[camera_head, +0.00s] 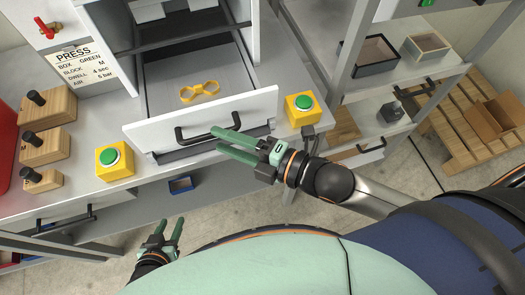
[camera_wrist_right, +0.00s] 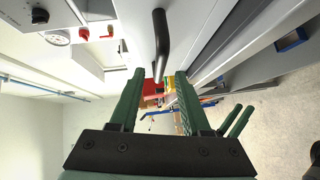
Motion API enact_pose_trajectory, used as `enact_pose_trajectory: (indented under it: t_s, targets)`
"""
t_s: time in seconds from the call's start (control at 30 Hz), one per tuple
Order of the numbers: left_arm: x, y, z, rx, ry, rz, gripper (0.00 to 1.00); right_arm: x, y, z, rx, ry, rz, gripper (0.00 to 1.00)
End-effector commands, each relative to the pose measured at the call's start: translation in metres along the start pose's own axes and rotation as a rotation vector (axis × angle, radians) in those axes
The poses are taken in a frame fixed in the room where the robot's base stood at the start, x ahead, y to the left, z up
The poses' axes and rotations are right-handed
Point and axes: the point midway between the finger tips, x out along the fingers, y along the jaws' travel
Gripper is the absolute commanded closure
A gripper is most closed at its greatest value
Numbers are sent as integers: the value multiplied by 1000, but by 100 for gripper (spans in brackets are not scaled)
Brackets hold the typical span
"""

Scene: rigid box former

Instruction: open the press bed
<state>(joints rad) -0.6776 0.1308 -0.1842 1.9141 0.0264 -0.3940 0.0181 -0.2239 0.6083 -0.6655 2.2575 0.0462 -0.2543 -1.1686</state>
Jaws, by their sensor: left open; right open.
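The press bed's white front panel (camera_head: 255,108) carries a black bar handle (camera_head: 190,138). Behind the panel lies a grey tray surface (camera_head: 158,92) with a yellow looped piece (camera_head: 200,91) on it. My right gripper (camera_head: 216,141) is open and empty, with its green fingers close to the handle. In the right wrist view, the handle (camera_wrist_right: 160,45) shows ahead, between the lines of the two fingers (camera_wrist_right: 159,73); I cannot tell whether they reach around it. My left gripper (camera_head: 169,228) is open and empty, low in front of the bench and away from the handle.
Yellow boxes with green buttons stand left (camera_head: 114,162) and right (camera_head: 299,109) of the bed. Wooden blocks (camera_head: 45,147) with black knobs stand at the left. A blue bin (camera_head: 181,185) sits below. Shelves with trays (camera_head: 376,54) and a pallet (camera_head: 470,125) are at the right.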

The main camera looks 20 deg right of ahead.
Motion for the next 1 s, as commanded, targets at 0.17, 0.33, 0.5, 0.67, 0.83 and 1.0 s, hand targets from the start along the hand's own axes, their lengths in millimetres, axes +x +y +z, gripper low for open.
enact_pose_trajectory:
  t_s: [0.17,0.33,0.5,0.67,0.83,1.0]
  targets:
    - [3,0,4,0,0,0,56,-35,-2,-1,0,2,-5,53]
    - [5,0,6,0,-1,0,56,-59,-2,-1,1,2,-5,53]
    - [6,0,7,0,-1,0,56,-75,-2,0,3,0,-3,53]
    - [6,0,7,0,-1,0,56,-82,0,0,0,1,-1,53]
    - [6,0,7,0,-1,0,56,-84,0,0,0,1,0,53]
    - [6,0,7,0,-1,0,56,-84,0,0,0,1,0,53]
